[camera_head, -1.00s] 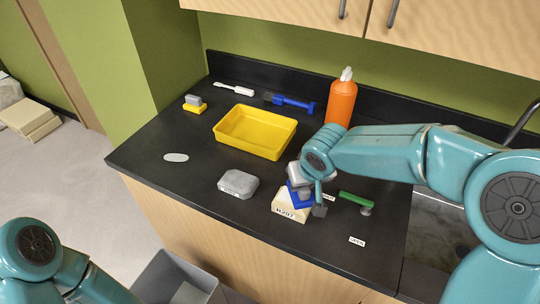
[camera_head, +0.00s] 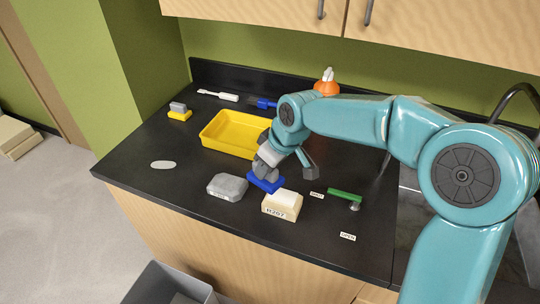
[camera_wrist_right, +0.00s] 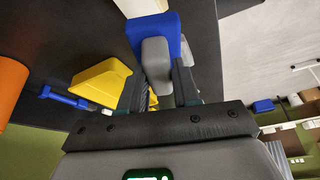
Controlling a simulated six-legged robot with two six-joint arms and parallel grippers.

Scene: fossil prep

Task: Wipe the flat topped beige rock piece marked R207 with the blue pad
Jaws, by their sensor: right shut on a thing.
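The beige rock piece marked R207 (camera_head: 278,211) sits near the front of the black counter, its flat top pale. The blue pad (camera_head: 266,182) with a grey grip is just behind and left of it. Whether the pad touches the rock or the counter, I cannot tell. My right gripper (camera_head: 268,168) is shut on the pad's grey grip. The right wrist view shows the blue pad (camera_wrist_right: 169,29) and its grip (camera_wrist_right: 156,56) between the fingers, with a pale piece beyond, probably the rock. My left gripper is out of view.
A grey rock (camera_head: 227,187) lies left of the pad. A yellow tray (camera_head: 211,138) stands behind. A green-handled tool (camera_head: 344,194) lies at right, near small labels. An orange bottle (camera_head: 327,87) is partly hidden by my arm.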

